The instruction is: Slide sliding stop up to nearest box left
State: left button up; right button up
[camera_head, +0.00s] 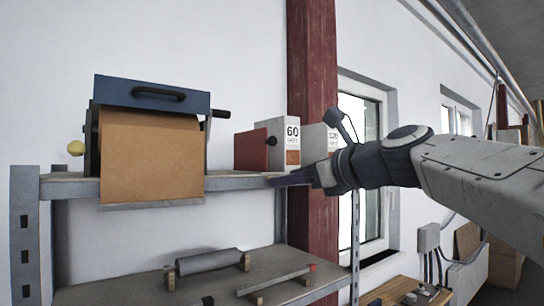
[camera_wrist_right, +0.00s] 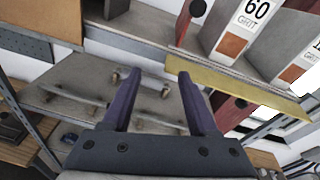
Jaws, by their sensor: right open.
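The sliding stop, a red upright plate (camera_head: 251,150) with a black knob, stands on the upper shelf just left of a white box marked 60 (camera_head: 291,140). Any gap between them cannot be told. In the right wrist view the stop's red plate (camera_wrist_right: 186,22) is at the top, left of the 60 GRIT box (camera_wrist_right: 238,30). A second white box (camera_head: 318,142) stands further right, partly hidden by my arm. My right gripper (camera_head: 278,181) is at the shelf's front edge, below the boxes. Its purple fingers (camera_wrist_right: 160,75) are apart with nothing between them. My left gripper is out of view.
A blue-topped dispenser with a brown sheet (camera_head: 150,155) stands on the shelf left of the stop. A lower shelf (camera_head: 240,272) holds a roller (camera_head: 210,262) and a bar. A red column (camera_head: 312,60) rises behind the boxes. A yellow strip (camera_wrist_right: 235,80) runs along the shelf edge.

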aim_at(275, 141)
notch_tip(275, 141, up, 8)
jog(key=d+m+t, duration=0.2)
jog(key=m, duration=0.1)
jog(key=shift+y, duration=0.3)
jog(key=p+x, duration=0.2)
jog(key=x, duration=0.2)
jog(key=p+x, duration=0.2)
jog(key=x, duration=0.3)
jog(key=shift+w+f+p, duration=0.25)
jog(key=shift+w+p, duration=0.05)
jog(key=shift+w+a+f, duration=0.15)
jog(key=shift+w+a, duration=0.15)
jog(key=shift+w, duration=0.05)
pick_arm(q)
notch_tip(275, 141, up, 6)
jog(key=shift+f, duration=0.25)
pick_arm(e)
jog(key=shift+c, duration=0.2)
grip_shut()
jog(key=shift+d, duration=0.1)
